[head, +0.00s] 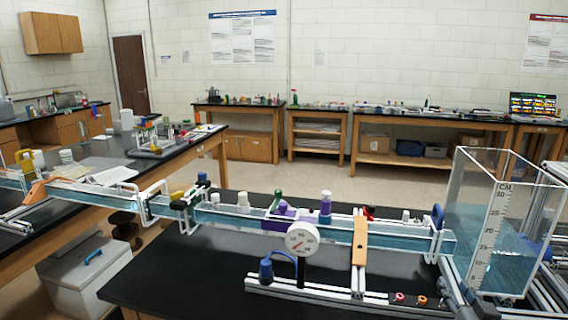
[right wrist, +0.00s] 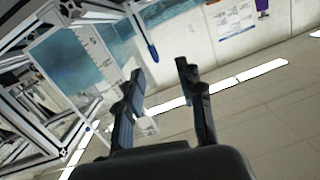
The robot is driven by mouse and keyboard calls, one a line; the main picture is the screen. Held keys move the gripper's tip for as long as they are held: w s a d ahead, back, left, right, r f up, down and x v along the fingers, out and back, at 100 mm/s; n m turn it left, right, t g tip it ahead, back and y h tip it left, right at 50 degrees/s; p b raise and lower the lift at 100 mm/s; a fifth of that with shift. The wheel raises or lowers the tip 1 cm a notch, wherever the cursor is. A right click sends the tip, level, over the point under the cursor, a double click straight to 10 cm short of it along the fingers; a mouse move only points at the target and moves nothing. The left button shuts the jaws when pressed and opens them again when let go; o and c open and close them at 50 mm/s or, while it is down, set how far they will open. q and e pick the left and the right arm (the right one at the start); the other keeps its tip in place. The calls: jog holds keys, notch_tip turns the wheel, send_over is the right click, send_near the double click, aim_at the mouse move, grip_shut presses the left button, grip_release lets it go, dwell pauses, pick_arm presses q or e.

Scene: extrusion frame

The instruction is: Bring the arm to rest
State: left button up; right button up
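My right gripper (right wrist: 160,78) is open in the right wrist view. Its two black fingers stand apart with nothing between them, and tiled floor and a pale wall show beyond. In the head view, dark parts of what looks like my right gripper (head: 472,300) show at the bottom right, below the clear water tank (head: 500,255). Its fingers are hard to make out there. My left gripper is not in view.
A long clear water channel (head: 330,232) runs over the black benches. A round gauge (head: 301,239) and an orange strip (head: 360,242) sit by it. Metal extrusions (head: 545,290) stand close at the right. In the right wrist view, a metal frame (right wrist: 40,125) is at the left; floor (right wrist: 270,120) is clear.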

jog(key=s+a+f+n+g+y, duration=0.35)
jog(key=s+a+f+g, duration=0.25)
jog(key=s+a+f, duration=0.6)
jog(key=s+a+f+n+g, duration=0.1)
jog(key=s+a+f+g, duration=0.15)
jog(key=s, duration=0.35)
jog(key=s+a+f+g, duration=0.1)
jog(key=s+f+g, duration=0.1)
jog(key=s+f, duration=0.3)
jog(key=s+a+f+n+g, duration=0.1)
jog(key=s+f+g, duration=0.15)
jog(key=s, duration=0.45)
notch_tip(320, 180, down, 24)
jog(key=s+g, duration=0.1)
jog(key=s+d+f+g, duration=0.1)
jog(key=s+d+f, duration=0.2)
jog(key=s+f, duration=1.4)
jog(key=shift+s+f+h, duration=0.2)
jog(key=shift+s+h, duration=0.05)
jog(key=shift+h, duration=0.2)
